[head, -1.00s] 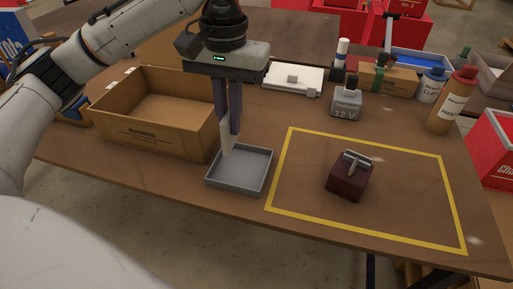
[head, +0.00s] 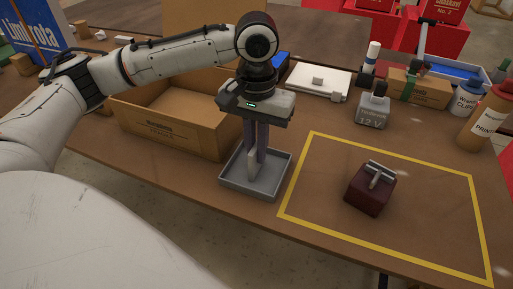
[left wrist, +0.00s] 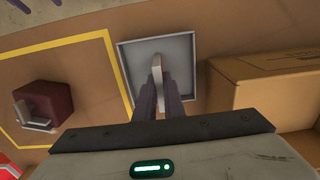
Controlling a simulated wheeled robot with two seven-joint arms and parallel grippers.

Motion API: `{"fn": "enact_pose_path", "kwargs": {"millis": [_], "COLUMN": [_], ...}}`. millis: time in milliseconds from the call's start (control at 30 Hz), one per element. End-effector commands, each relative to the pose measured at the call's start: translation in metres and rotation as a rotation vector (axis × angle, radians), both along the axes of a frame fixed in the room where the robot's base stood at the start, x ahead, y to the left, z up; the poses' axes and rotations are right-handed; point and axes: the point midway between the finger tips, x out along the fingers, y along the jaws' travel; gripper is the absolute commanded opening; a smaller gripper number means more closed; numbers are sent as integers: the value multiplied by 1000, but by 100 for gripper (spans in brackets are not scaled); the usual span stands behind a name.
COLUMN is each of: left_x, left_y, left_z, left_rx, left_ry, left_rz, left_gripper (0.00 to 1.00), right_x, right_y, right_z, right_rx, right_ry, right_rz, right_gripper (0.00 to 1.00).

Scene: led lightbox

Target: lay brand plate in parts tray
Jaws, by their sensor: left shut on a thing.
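The brand plate (head: 252,166) is a thin, pale, flat piece held upright between the fingers of my left gripper (head: 259,152). The left gripper is shut on it and points straight down into the grey square parts tray (head: 279,182). In the left wrist view the plate (left wrist: 157,66) shows edge-on past the fingertips, over the floor of the tray (left wrist: 187,41). The plate's lower end is inside the tray's outline; I cannot tell whether it touches the floor.
An open cardboard box (head: 190,128) stands close left of the tray. A yellow taped rectangle (head: 400,155) lies to the right, with a dark red block with a metal handle (head: 370,188) inside it.

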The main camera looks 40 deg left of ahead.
Motion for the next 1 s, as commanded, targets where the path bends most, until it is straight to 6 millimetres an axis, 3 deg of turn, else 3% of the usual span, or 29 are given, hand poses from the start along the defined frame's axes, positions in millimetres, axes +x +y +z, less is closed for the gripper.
{"fn": "enact_pose_path", "kwargs": {"millis": [233,267,367,733,1000], "left_x": [0,0,0,1,2], "left_y": [0,0,0,0,-1], "left_z": [-1,-2,-2,0,50], "left_rx": [0,1,0,-1,-2], "left_ry": [2,2,1,-2,-5], "left_rz": [0,0,0,0,-1], "left_gripper": [0,10,27,28,28], "right_x": [3,3,3,2,1], "right_y": [0,0,0,0,0], "right_z": [5,5,4,0,8], "right_rx": [1,1,1,0,0], "right_ry": [-7,-7,-8,-5,-1], "right_rz": [0,0,0,0,0], "right_gripper": [100,100,100,100,100]}}
